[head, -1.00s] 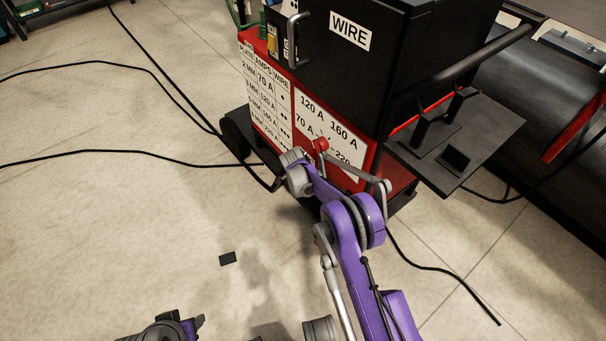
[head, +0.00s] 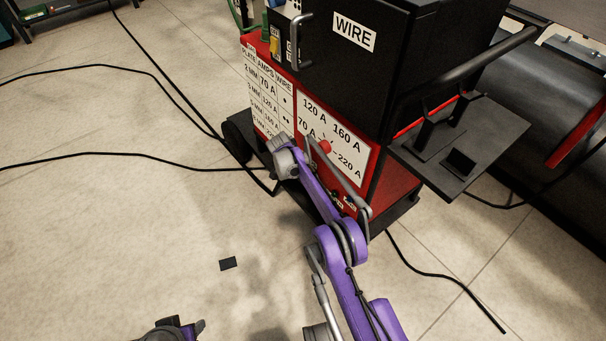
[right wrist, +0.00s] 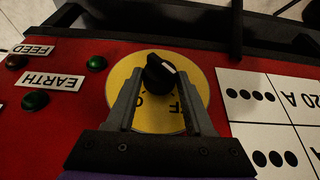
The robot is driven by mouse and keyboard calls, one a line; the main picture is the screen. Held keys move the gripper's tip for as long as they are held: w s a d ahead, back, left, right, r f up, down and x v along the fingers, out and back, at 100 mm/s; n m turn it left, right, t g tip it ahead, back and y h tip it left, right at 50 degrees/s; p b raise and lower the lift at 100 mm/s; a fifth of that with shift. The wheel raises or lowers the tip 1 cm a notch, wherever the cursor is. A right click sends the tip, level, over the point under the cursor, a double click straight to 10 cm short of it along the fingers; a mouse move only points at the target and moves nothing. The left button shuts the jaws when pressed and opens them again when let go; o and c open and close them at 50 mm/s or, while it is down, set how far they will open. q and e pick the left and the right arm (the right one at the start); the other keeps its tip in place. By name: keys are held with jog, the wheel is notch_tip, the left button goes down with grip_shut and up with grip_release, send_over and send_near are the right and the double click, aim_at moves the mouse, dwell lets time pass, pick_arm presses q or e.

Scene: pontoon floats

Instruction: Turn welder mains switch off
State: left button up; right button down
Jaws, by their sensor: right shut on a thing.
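The mains switch in the right wrist view is a black rotary knob (right wrist: 160,74) on a round yellow plate (right wrist: 199,88), with a white mark on the knob. Letters on the plate are partly covered by the fingers. My right gripper (right wrist: 160,80) is shut on the knob, one finger on each side. In the head view the switch is hidden behind my right arm, which reaches to the lower front of the red and black welder (head: 376,85). My left gripper (head: 190,329) is cut off at the bottom edge; its opening cannot be made out.
A red knob (head: 325,147) is on the white amps panel (head: 345,158). Black cables (head: 110,154) cross the floor. A dark shelf (head: 480,150) juts from the welder's right.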

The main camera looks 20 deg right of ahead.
jog(key=shift+c, duration=1.4)
grip_release()
jog(key=shift+f, duration=0.1)
jog(key=p+v, duration=0.2)
jog(key=v, duration=0.9)
jog(key=shift+p, duration=0.35)
jog(key=shift+d, duration=0.1)
